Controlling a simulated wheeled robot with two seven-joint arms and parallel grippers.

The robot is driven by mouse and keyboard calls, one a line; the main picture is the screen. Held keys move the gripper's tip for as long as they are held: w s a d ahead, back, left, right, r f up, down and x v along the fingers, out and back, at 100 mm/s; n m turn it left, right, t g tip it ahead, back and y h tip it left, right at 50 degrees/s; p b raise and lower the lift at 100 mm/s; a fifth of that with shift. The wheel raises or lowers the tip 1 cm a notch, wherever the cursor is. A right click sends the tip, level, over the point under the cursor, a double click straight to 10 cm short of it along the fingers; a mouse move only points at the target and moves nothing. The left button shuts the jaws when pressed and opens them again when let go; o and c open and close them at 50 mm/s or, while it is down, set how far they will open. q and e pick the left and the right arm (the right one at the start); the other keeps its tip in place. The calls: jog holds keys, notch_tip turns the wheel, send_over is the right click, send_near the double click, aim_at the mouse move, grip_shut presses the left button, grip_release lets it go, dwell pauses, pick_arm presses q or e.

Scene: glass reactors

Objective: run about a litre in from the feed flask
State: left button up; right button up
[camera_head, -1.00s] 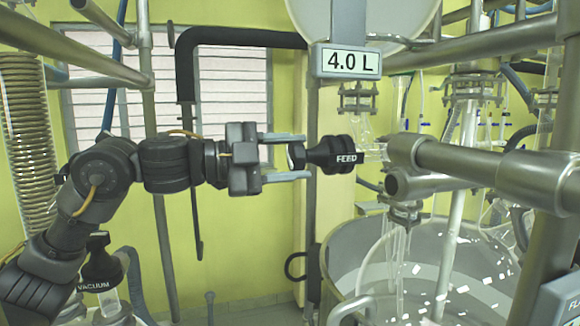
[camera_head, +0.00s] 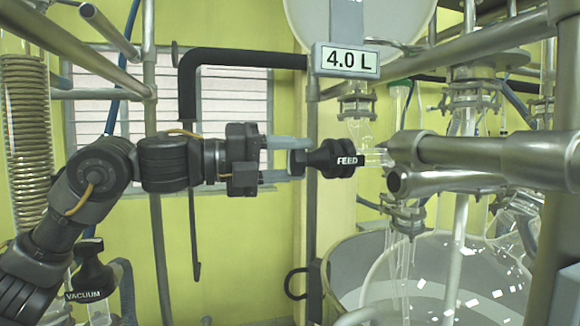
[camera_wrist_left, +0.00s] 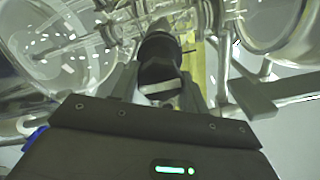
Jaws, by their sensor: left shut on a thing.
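The black feed knob (camera_head: 335,158) carries a white FEED label and sits on a glass valve under the feed flask (camera_head: 330,18). The flask shows only its lower part, at the top of the head view. My left gripper (camera_head: 295,159) is shut on the knob's narrow handle, one finger on each side. In the left wrist view the knob (camera_wrist_left: 160,65) is between the fingers. The glass reactor vessel (camera_head: 440,275) stands below the valve, partly cut off. My right gripper is out of view.
A second black knob marked VACUUM (camera_head: 90,280) is at the lower left. Thick metal bars (camera_head: 470,152) cross on the right, close to the valve. A coiled glass condenser (camera_head: 28,140) stands at the far left. A black bent pipe (camera_head: 187,90) hangs behind my arm.

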pick_arm(q)
jog(key=shift+f+m, duration=0.1)
jog(key=shift+m, duration=0.9)
jog(key=shift+b, duration=0.3)
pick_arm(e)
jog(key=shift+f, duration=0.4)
pick_arm(q)
jog(key=shift+m, duration=0.3)
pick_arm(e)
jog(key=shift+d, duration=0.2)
pick_arm(q)
jog(key=o, duration=1)
jog(key=b+v, duration=0.3)
jog(key=v, duration=0.7)
jog(key=shift+s+a, duration=0.15)
jog(key=shift+a, duration=0.25)
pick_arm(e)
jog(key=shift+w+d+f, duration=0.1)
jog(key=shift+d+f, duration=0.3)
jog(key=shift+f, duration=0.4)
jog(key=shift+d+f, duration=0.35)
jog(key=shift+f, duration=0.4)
